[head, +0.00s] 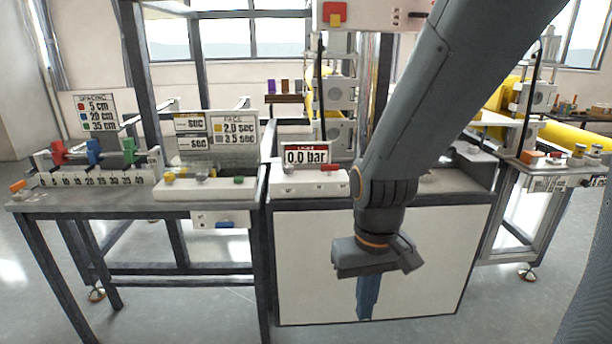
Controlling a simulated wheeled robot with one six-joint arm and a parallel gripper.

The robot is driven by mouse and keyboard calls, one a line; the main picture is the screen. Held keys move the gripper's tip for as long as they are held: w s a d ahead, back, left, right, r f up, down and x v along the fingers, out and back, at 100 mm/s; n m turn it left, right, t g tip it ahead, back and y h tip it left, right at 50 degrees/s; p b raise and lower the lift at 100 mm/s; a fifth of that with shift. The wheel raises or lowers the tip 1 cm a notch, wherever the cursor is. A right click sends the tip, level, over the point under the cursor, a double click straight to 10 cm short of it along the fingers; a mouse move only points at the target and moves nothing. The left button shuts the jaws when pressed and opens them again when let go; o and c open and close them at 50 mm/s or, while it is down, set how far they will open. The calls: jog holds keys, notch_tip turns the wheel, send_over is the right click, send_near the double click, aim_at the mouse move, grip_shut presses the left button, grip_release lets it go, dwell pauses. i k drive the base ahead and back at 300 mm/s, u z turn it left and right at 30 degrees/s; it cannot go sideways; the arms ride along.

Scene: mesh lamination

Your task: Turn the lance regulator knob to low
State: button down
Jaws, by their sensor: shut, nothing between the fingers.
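A small display (305,155) with a red header reads "0.0 bar" in the head view. It stands behind a white control box (308,184), which seems to be the lance regulator. A small pale knob (289,170) sits on the box's left part and a red part (331,167) on its right. The labels on the box front are too small to read, so I cannot tell the knob's setting. My gripper (367,300) hangs pointing down in front of the white cabinet, below and right of the box. It is shut, empty and apart from the box.
A table on the left holds a ruler rack (95,178) with coloured sliders and another control box (205,187) with coloured buttons. A side table (562,170) with small coloured parts stands at the right. Yellow rolls (568,136) lie behind. The floor in front is clear.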

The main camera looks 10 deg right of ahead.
aim_at(288, 170)
jog(key=z, duration=0.5)
jog(key=k, duration=1.1)
jog(key=u, duration=0.6)
jog(key=i, duration=0.6)
jog(key=u, duration=0.55)
jog(key=i, duration=0.7)
jog(key=z, duration=0.7)
jog(key=i, duration=0.75)
jog(key=z, duration=0.75)
